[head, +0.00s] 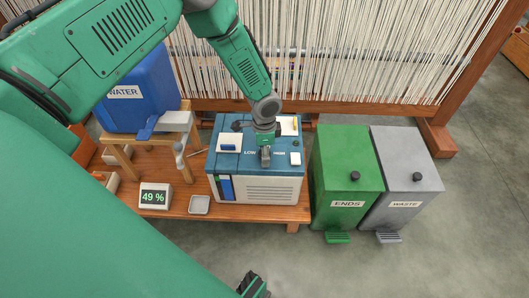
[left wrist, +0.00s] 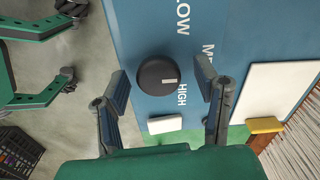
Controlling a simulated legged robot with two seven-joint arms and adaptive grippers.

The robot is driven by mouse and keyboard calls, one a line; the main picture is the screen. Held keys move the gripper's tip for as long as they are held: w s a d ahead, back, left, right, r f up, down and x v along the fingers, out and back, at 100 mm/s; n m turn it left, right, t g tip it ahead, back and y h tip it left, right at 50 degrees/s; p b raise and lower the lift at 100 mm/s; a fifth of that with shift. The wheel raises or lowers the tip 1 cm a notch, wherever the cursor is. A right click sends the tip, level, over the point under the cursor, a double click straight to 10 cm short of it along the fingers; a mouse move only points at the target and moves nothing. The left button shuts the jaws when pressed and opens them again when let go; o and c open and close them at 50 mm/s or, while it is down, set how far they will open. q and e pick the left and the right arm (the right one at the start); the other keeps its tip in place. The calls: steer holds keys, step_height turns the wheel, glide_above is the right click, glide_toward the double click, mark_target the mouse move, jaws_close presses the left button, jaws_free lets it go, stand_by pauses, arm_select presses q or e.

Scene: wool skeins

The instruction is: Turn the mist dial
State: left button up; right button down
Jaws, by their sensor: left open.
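The mist dial (left wrist: 157,75) is a round black knob on the blue top of a box-shaped mister (head: 256,165). In the left wrist view a small pale mark lies on its right side, toward the HIGH lettering; LOW and part of another label also show. My left gripper (left wrist: 164,88) is open, with one finger on each side of the dial and gaps visible between. In the head view the gripper (head: 265,157) points down over the mister's top between LOW and HIGH and hides the dial. A dark part of my right gripper (head: 252,286) shows at the bottom edge.
A display (head: 154,197) reads 49 %. A blue water tank (head: 138,95) stands on a wooden stand at left. A small tray (head: 199,205) sits before the mister. Green ENDS (head: 338,165) and grey WASTE (head: 405,160) bins stand at right. Loom threads hang behind.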

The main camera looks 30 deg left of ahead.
arm_select(q)
steer(key=c, duration=1.2)
steer(key=shift+o, duration=0.2)
steer(key=shift+r+n, duration=0.1)
steer(key=shift+n, duration=0.3)
steer(key=shift+n+p, duration=0.55)
steer(key=shift+n, duration=0.15)
steer(key=n+p, duration=0.1)
steer(key=n, duration=0.6)
steer(key=shift+w+p, duration=0.1)
steer(key=shift+p, duration=0.3)
steer(key=shift+n, duration=1.5)
